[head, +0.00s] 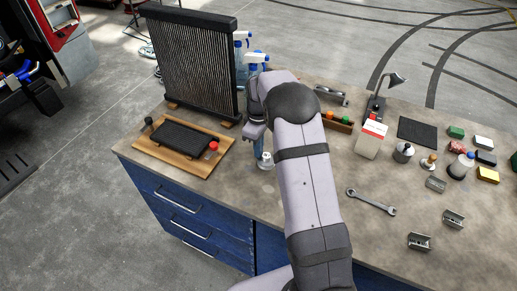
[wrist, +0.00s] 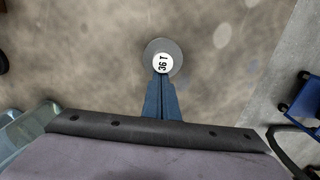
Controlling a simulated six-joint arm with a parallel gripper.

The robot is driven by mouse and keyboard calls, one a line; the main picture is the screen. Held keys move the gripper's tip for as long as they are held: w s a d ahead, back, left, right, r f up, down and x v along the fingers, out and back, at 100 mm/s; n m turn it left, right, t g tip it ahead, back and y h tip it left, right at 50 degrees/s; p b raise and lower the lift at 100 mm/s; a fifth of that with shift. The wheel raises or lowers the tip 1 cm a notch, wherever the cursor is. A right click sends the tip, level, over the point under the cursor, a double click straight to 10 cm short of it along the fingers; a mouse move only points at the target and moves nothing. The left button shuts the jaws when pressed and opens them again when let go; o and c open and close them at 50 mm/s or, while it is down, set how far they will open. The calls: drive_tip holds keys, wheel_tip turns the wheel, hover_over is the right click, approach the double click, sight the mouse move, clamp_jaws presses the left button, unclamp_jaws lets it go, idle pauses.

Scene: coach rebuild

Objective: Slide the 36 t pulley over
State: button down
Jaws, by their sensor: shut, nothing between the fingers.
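The 36 t pulley (wrist: 162,46) is a grey disc with a white hub marked "36 T", lying on the bench top in the wrist view. In the head view the pulley (head: 265,162) shows as a small grey and white round piece beside my arm. My gripper (wrist: 162,76) has its blue fingers shut together with nothing between them. The fingertips are at the near edge of the pulley's hub in the wrist view; I cannot tell whether they touch it. In the head view my gripper (head: 259,153) points down at the pulley, partly hidden by my arm.
A wooden board (head: 160,150) with a dark ribbed block lies to the left, below a tall black-framed radiator (head: 190,60). Spray bottles (head: 256,62) stand behind my arm. A wrench (head: 371,203) and several small parts lie to the right. Bench top near the pulley is clear.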

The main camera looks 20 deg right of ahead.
drive_tip(key=s+d+b, duration=0.1)
drive_tip(key=s+d, duration=1.3)
drive_tip(key=shift+s+d, duration=0.25)
drive_tip(key=shift+w+a, duration=0.1)
drive_tip(key=shift+a, duration=0.05)
drive_tip(key=shift+w+a, duration=0.45)
drive_tip(key=shift+a, duration=0.05)
drive_tip(key=shift+w+a+p, duration=0.35)
drive_tip(key=shift+w+a, duration=0.6)
wheel_tip(320, 180, up, 10)
drive_tip(key=b, duration=0.3)
drive_tip(key=shift+d, duration=0.15)
